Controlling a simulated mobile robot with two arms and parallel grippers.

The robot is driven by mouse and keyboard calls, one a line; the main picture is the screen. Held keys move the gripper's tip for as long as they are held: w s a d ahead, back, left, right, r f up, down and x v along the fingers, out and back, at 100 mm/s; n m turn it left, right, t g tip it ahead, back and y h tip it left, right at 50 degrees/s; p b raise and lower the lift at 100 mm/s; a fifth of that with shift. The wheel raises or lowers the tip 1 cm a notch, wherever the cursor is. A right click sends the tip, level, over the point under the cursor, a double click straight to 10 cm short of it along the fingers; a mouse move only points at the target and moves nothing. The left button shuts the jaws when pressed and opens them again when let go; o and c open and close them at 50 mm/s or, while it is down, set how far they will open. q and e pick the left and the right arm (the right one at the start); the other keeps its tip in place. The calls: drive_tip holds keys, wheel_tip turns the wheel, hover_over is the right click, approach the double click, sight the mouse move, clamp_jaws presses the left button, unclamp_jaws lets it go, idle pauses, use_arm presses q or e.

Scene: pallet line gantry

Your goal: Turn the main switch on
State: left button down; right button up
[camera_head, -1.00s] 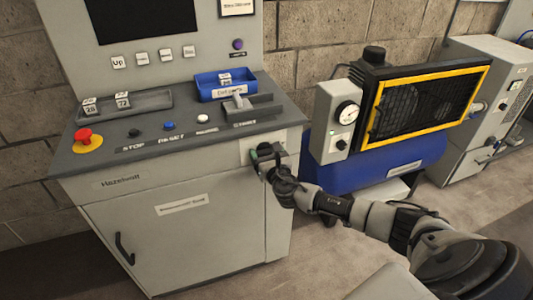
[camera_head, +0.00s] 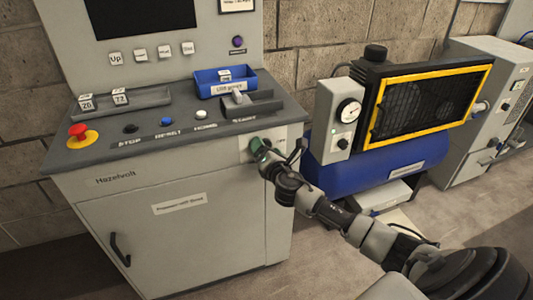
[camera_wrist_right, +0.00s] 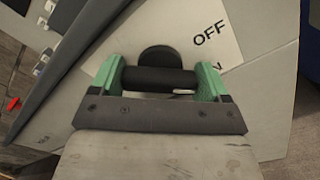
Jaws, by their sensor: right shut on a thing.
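The main switch (camera_wrist_right: 158,78) is a black rotary knob with a bar handle on a pale plate (camera_wrist_right: 205,35) on the right side of the Hazelvolt cabinet (camera_head: 190,230). The plate reads "OFF", and a second label is partly covered by a finger. My right gripper (camera_wrist_right: 160,80) has green-padded fingers on both ends of the black handle and is shut on it. In the head view my right gripper (camera_head: 262,150) is at the cabinet's upper right front and hides most of the switch. My left gripper is not in view.
The console top holds a red emergency button (camera_head: 79,132), a blue tray (camera_head: 225,83) and several push buttons. A blue compressor (camera_head: 385,165) with a yellow-framed grille stands right of the cabinet. Open floor (camera_head: 330,270) lies in front.

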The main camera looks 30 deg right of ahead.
drive_tip(key=m+b, duration=0.1)
drive_tip(key=m, duration=0.3)
drive_tip(key=shift+f+m, duration=0.1)
drive_tip(key=shift+m, duration=0.3)
drive_tip(key=m, duration=0.4)
drive_tip(key=shift+m, duration=0.4)
drive_tip(key=o, duration=0.9)
drive_tip(key=v, duration=1)
drive_tip(key=shift+s+a, duration=0.15)
drive_tip(key=shift+s, duration=0.2)
